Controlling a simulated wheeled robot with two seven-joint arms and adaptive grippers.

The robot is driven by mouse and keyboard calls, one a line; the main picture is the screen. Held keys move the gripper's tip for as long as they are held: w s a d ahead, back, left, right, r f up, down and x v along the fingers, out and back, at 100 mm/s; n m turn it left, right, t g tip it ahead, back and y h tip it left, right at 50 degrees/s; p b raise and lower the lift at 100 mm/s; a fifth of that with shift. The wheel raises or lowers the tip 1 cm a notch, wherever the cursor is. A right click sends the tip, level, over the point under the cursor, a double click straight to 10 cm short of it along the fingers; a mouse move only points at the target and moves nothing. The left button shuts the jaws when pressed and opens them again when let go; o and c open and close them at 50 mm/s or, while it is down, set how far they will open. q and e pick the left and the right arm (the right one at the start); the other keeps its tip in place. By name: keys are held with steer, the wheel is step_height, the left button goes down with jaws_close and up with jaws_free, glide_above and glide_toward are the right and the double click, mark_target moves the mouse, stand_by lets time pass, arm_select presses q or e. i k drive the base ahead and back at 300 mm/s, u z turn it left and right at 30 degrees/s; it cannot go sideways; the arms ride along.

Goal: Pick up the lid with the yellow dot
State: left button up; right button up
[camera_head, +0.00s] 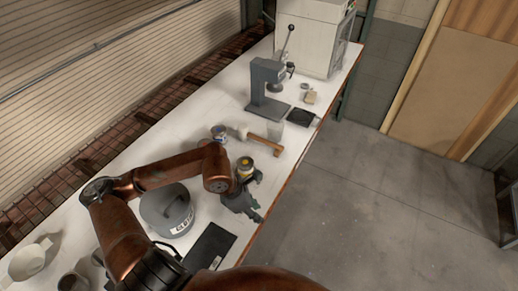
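A small dark jar or lid with a yellow top (245,164) stands on the white bench, just beyond my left gripper. It is small in the picture, so I cannot tell whether the yellow is a dot on a separate lid. My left gripper (257,197) is dark, with its fingers spread and nothing visible between them. It is beside the yellow-topped thing, near the bench's front edge; I cannot tell whether they touch. My copper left arm comes in from the lower left. My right gripper is not in view.
On the white bench (185,120), a grey canister (165,213) stands left of the gripper, with a black flat pad (210,246) nearer. Beyond are a small jar (218,132), a wooden-handled mallet (262,141) and a grey press (263,85). A white mug (27,262) is lower left.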

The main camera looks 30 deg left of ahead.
mark_target(244, 163)
steer(key=i, duration=2)
steer(key=u, duration=2.1)
